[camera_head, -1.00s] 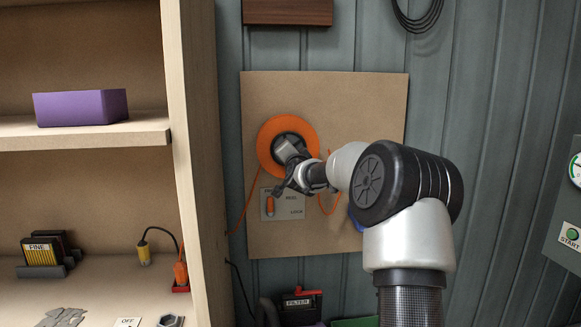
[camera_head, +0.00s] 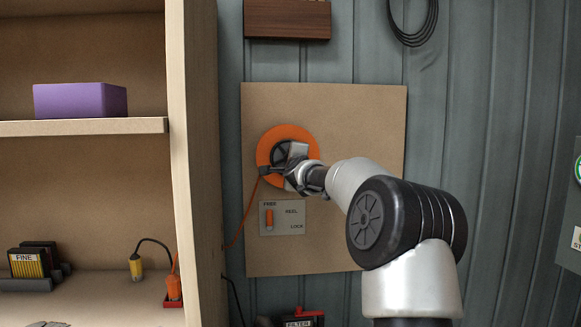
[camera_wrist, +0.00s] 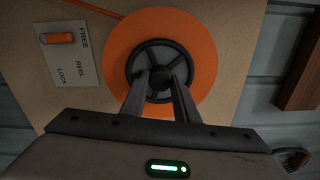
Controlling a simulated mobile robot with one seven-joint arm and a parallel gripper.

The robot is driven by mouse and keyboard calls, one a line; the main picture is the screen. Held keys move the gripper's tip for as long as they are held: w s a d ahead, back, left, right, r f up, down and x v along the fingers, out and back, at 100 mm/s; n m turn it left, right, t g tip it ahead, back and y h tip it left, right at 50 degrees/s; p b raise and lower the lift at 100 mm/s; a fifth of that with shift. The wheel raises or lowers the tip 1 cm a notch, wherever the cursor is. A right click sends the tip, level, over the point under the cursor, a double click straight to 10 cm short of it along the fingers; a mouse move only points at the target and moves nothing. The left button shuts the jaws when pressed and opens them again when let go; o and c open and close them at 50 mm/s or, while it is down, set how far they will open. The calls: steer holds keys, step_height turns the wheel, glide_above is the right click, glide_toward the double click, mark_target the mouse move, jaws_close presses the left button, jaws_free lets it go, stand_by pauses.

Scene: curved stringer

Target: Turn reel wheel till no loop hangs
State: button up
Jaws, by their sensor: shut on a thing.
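The orange reel (camera_head: 270,137) is mounted on a brown board (camera_head: 350,120), with its dark spoked wheel (camera_wrist: 143,57) at the centre. My gripper (camera_head: 283,164) is at the wheel. In the wrist view my gripper (camera_wrist: 161,80) has both fingers close together against the wheel's lower part, near the hub, shut on it. The exact contact is partly hidden. An orange cord (camera_head: 243,217) runs from the reel down the board's left side. No loop shows on the visible board; my arm covers part right of the reel.
A plate (camera_head: 292,217) below the reel reads FREE, REEL and LOCK; its orange lever (camera_head: 269,217) is under FREE. Shelves (camera_head: 80,127) stand at the left with a purple box (camera_head: 80,100). A wooden block (camera_head: 287,18) is above the board.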

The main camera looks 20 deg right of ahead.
steer(key=shift+m, duration=0.6)
steer(key=o, duration=1.1)
steer(key=shift+c, duration=0.2)
